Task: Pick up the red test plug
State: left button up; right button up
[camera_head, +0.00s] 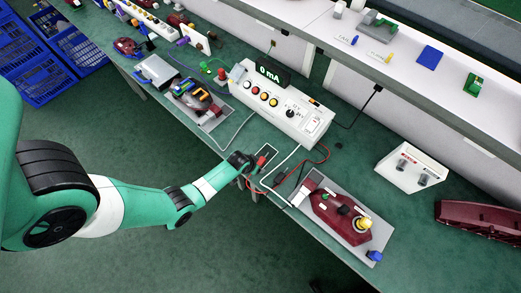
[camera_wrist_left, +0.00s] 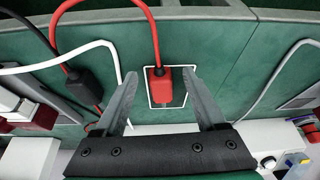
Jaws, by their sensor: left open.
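The red test plug (camera_wrist_left: 159,85) lies inside a white outlined rectangle on the green bench, with its red cable running away from it. It also shows in the head view (camera_head: 262,160), just beyond my left gripper (camera_head: 252,165). In the left wrist view my left gripper (camera_wrist_left: 160,80) is open, with one finger on each side of the red plug and a visible gap to both. A black plug (camera_wrist_left: 87,87) with a cable is to the left in that view. My right gripper is not in view.
A white tester (camera_head: 280,102) with a display reading "0 mA" stands behind the plug. A red lamp on a grey plate (camera_head: 340,215) is at the right. A white box with knobs (camera_head: 411,167) and a shelf (camera_head: 380,60) are farther right. Cables cross the bench around the plug.

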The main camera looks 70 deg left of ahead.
pick_arm(q)
grip_shut()
jog(key=shift+r, duration=0.1)
dwell(0.3)
jog(key=r+p, duration=0.2)
jog(key=r, duration=0.1)
jog(key=r+p, duration=0.1)
jog(key=p, duration=0.1)
jog(key=shift+s+d+r, duration=0.25)
jog(key=shift+r, duration=0.1)
jog(key=s+d+r+p, duration=0.8)
jog(key=d+p, duration=0.1)
jog(key=d, duration=0.1)
jog(key=shift+s, duration=0.4)
jog(key=shift+r, duration=0.1)
